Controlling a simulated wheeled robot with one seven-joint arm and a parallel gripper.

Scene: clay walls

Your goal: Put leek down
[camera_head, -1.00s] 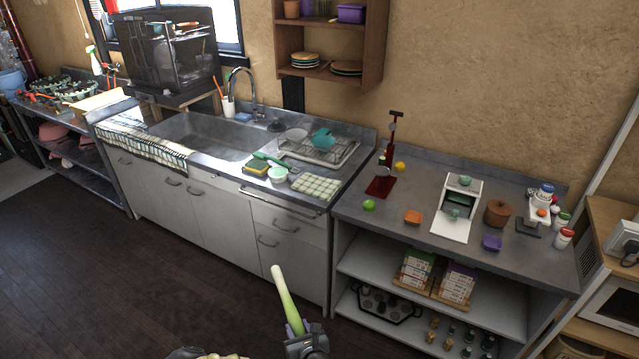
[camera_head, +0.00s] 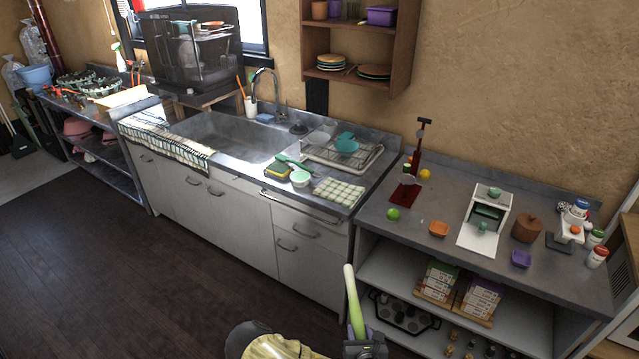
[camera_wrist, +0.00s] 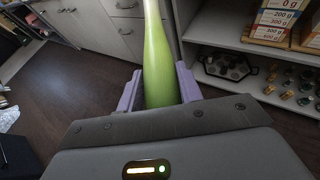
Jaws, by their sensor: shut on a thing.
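The leek (camera_head: 354,298) is pale at the top and green lower down. It stands nearly upright in my gripper (camera_head: 358,332), in front of the counters at the bottom of the head view. In the wrist view the leek (camera_wrist: 160,65) lies between the two purple fingers of my gripper (camera_wrist: 160,88), which are shut on it. Its upper end runs out of the top of the wrist view. Its lower end is hidden by my gripper.
A sink counter (camera_head: 335,206) holds a checked cloth (camera_head: 338,191) and a dish rack (camera_head: 345,152). The dark floor (camera_head: 120,270) is clear.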

